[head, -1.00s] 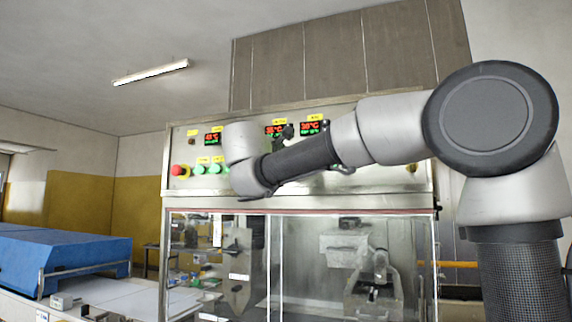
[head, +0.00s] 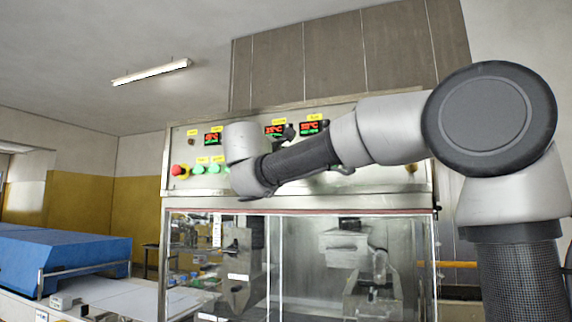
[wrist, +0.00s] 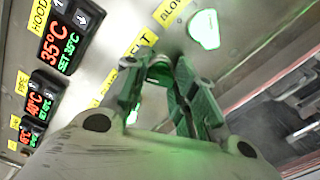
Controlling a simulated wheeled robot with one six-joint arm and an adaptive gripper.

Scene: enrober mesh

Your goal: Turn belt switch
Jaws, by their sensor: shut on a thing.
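In the wrist view the belt switch (wrist: 158,73) is a small knob with a green glow on the steel panel, under a yellow label (wrist: 140,45) of which only the end letters show. My gripper (wrist: 163,82) is shut on this knob, with one finger on each side of it. The fingers hide much of the knob, so I cannot tell its exact angle. In the head view my arm covers the switch and the gripper.
The blower switch (wrist: 204,30), lit green, sits close beside my gripper. Temperature displays (wrist: 66,30) line the panel. In the head view a red button (head: 177,170) and green buttons (head: 199,169) are at the panel's left. Glass doors (head: 300,265) lie below; a blue cover (head: 65,258) stands left.

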